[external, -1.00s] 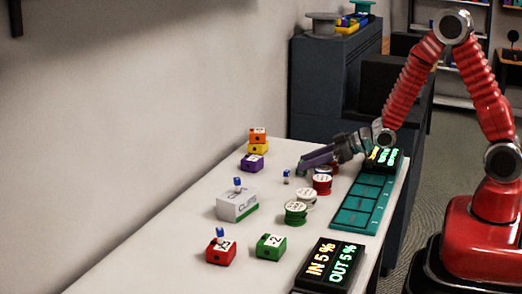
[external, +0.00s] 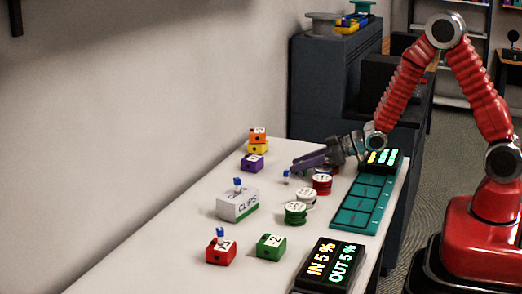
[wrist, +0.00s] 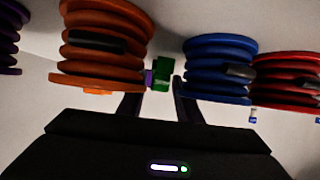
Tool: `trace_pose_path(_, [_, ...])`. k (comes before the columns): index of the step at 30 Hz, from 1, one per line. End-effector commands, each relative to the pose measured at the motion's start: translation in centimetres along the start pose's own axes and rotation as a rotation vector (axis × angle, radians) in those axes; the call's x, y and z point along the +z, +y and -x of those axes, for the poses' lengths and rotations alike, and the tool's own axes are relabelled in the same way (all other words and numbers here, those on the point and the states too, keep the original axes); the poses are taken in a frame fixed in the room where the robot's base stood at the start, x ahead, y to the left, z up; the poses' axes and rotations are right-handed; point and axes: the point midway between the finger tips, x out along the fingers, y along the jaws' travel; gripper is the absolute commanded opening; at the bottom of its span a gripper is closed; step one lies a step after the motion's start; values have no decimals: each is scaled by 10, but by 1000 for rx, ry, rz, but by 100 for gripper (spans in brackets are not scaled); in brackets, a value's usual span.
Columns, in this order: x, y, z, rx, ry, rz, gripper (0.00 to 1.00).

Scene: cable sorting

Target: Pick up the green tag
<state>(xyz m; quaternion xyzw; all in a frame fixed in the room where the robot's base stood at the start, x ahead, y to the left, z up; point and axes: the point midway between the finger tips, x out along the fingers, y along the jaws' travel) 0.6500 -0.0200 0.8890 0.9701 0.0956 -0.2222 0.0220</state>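A small green tag (wrist: 162,75) shows in the wrist view between an orange spool and a blue spool. My gripper (wrist: 163,79) has its two dark fingers apart, and the tag appears between or just beyond their tips. I see no contact, and the depth gap is hard to judge. A small purple patch shows at the tag's left side. In the external view my gripper (external: 296,165) reaches low over the far part of the table. I cannot make out the tag there.
The orange spool (wrist: 100,45) and blue spool (wrist: 218,65) flank the fingers closely, with a red spool (wrist: 288,75) farther right. On the table (external: 170,245) stand a white clips box (external: 237,206), a red box (external: 220,252), a green box (external: 271,247) and a teal tray (external: 352,219).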

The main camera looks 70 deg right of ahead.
Motion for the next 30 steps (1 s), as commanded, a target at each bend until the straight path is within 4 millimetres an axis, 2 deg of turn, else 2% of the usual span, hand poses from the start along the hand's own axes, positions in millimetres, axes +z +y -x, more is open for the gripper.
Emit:
trace_pose_path(2, [0,0,0,0,0,0,26])
trace_pose_path(13, [0,0,0,0,0,0,0])
trace_pose_path(23, [-1,0,1,0,0,0,0])
trace_pose_path(30, [-16,0,7,0,3,0,0])
